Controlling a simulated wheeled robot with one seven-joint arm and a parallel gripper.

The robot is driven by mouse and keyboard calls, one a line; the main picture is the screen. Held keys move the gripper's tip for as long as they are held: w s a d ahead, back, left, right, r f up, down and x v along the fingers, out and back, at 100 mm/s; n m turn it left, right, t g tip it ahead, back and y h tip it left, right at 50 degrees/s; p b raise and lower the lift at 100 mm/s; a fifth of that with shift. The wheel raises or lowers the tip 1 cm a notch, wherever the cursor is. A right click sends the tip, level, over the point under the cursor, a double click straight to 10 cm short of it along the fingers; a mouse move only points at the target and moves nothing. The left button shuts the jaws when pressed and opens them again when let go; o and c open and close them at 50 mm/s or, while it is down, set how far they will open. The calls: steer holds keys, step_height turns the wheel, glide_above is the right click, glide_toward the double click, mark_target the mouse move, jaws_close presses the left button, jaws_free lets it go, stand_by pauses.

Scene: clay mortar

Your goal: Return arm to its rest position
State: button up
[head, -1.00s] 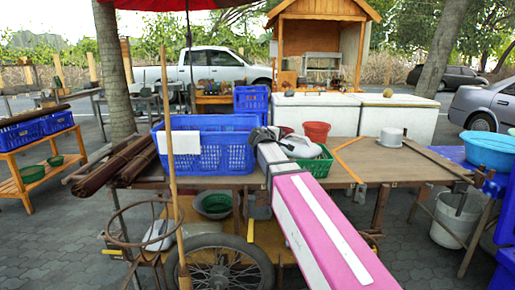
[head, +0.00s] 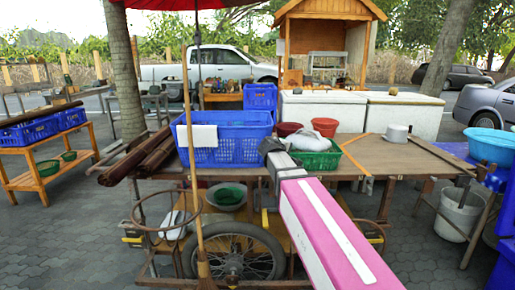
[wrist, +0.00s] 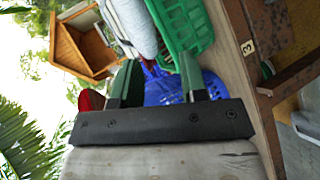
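My arm (head: 330,235), pink with a white stripe, reaches forward from the bottom of the head view. My gripper (wrist: 160,78) is open in the wrist view, with two green-and-dark fingers apart and nothing held between them. The blue crate (wrist: 175,90) shows beyond the gap. In the head view the dark gripper end appears in front of the cart's tabletop (head: 365,152), beside the blue crate (head: 240,148) and the green basket (head: 322,160). The fingertips are hard to make out there, and I cannot tell their exact height above the tabletop.
A broom (head: 192,180) stands upright in front of the cart wheel (head: 233,252). A blue basin (head: 490,146) is at right. Paved floor is clear at lower left.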

steer(key=s+d+f+m+g+y, duration=0.2)
steer(key=s+f+m+g+y, duration=0.2)
steer(key=s+f, duration=0.8)
steer(key=s+d+f+m+g+y, duration=0.3)
steer(key=s+f+m+g, duration=0.2)
steer(key=s+f, duration=0.8)
step_height(320, 180, down, 7)
steer(key=shift+d+f+g+y, duration=0.2)
steer(key=shift+g+y, duration=0.2)
steer(key=shift+g, duration=0.3)
